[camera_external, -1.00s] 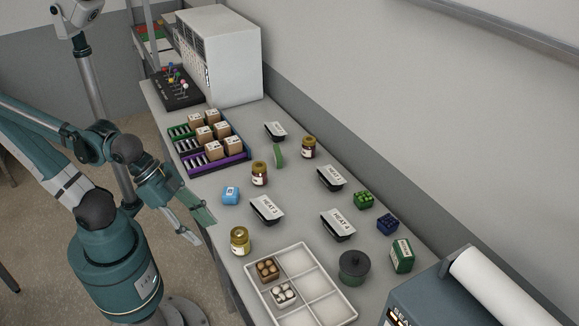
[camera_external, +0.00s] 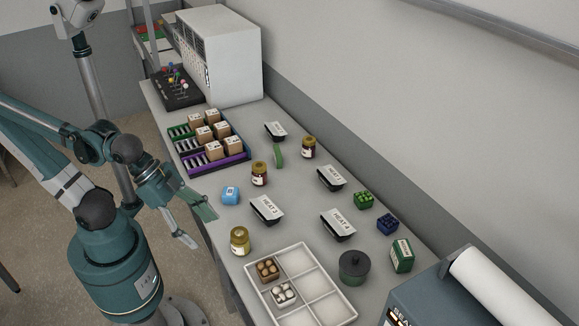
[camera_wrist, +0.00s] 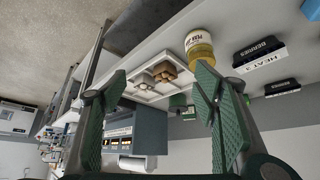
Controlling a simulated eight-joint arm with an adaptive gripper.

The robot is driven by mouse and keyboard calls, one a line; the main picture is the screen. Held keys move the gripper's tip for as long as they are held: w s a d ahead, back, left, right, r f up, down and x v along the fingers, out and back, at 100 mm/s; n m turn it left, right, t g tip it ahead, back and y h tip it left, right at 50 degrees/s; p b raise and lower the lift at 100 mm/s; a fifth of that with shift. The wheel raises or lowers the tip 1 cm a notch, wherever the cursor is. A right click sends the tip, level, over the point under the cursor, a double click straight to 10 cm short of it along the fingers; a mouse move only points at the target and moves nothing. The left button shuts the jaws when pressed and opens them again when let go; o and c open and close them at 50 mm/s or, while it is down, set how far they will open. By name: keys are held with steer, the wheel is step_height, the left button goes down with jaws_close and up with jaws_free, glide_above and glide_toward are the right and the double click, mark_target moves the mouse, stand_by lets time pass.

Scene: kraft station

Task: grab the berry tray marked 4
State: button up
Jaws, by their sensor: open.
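Several black trays with white labels lie on the grey table. The tray that appears to read HEAT 4 (camera_external: 338,223) is right of the middle, right of the HEAT 3 tray (camera_external: 266,209). My gripper (camera_external: 195,226) is open and empty at the table's left edge, well apart from the trays. In the wrist view my gripper's green fingers (camera_wrist: 160,98) are spread. The HEAT 3 tray, marked BERRIES (camera_wrist: 260,57), is at upper right there; a smaller black tray (camera_wrist: 282,88) beyond it has a label too small to read.
A yellow-lidded jar (camera_external: 240,241) and a blue box (camera_external: 230,195) stand between my gripper and the trays. A white compartment tray (camera_external: 322,286) holds egg-like items in front. A dark lidded pot (camera_external: 354,267) stands near the HEAT 4 tray. Another jar (camera_external: 260,174) stands farther back.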

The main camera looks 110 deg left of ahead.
steer(key=shift+w+r, duration=0.1)
stand_by(0.3)
steer(key=w+a+r+n+g+p, duration=0.2)
steer(key=w+a+r+n+p, duration=0.2)
steer(key=w+n, duration=0.45)
steer(key=n+g+h+p, duration=0.25)
steer(key=n+p, duration=0.55)
steer(key=n, duration=1)
glide_above(332, 217)
steer(key=shift+t+h, duration=0.25)
steer(key=f, duration=0.6)
steer(key=d+f, duration=0.1)
steer(key=f, duration=0.3)
steer(key=shift+s, duration=0.15)
steer(key=shift+a+f+n+p, duration=0.25)
steer(key=shift+a+f+p, duration=0.05)
steer(key=shift+a+f, duration=0.3)
steer(key=shift+w+d+f, duration=0.1)
steer(key=shift+w, duration=0.1)
